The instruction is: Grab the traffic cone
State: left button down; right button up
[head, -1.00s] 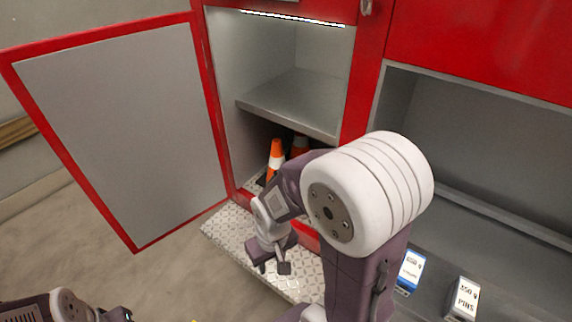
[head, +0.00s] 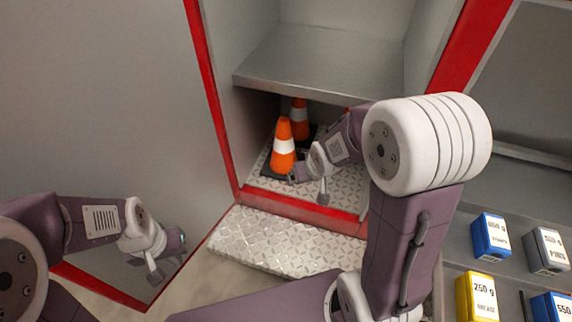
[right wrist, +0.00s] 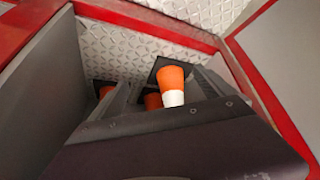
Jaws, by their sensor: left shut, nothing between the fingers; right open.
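An orange traffic cone (head: 283,147) with a white band stands upright on a dark base in the lower compartment. A second cone (head: 299,120) stands behind it. My right gripper (head: 307,183) is open just right of the front cone, low in the compartment. In the right wrist view a cone (right wrist: 171,79) shows beyond and between the open fingers; whether they touch it I cannot tell. More orange parts (right wrist: 152,101) show near the fingers, mostly hidden. My left gripper (head: 168,262) is shut and empty in front of the open door, away from the cones.
A grey shelf (head: 310,65) lies above the cones. The red-framed grey door (head: 110,110) is open at left. A diamond-plate step (head: 270,242) sticks out below the compartment. Several small labelled boxes (head: 490,237) stand at the lower right.

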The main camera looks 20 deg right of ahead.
aim_at(287, 144)
jog(key=w+f+t+y+b, duration=0.1)
jog(key=w+f+t+b, duration=0.2)
jog(key=w+b, duration=0.2)
jog(key=w+f+n+t+y+b, duration=0.1)
jog(key=w+f+t+b, duration=0.1)
jog(key=w+b, duration=0.3)
jog(key=w+f+n+t+y+b, duration=0.1)
jog(key=w+f+t+b, duration=0.2)
jog(key=w, duration=0.7)
jog(key=shift+w+d+f+t+b, duration=0.15)
jog(key=shift+d+f+t+b, duration=0.2)
jog(key=shift+b, duration=0.55)
jog(key=shift+r, duration=0.25)
jog(key=x, duration=0.3)
jog(key=shift+w+a+f+b, duration=0.1)
jog(key=shift+w+b, duration=0.05)
jog(key=shift+b, duration=0.25)
pick_arm(q)
notch_tip(287, 144, down, 22)
jog(key=b, duration=0.1)
jog(key=shift+r, duration=0.15)
pick_arm(e)
jog(key=x, duration=0.5)
jog(key=shift+w, duration=0.35)
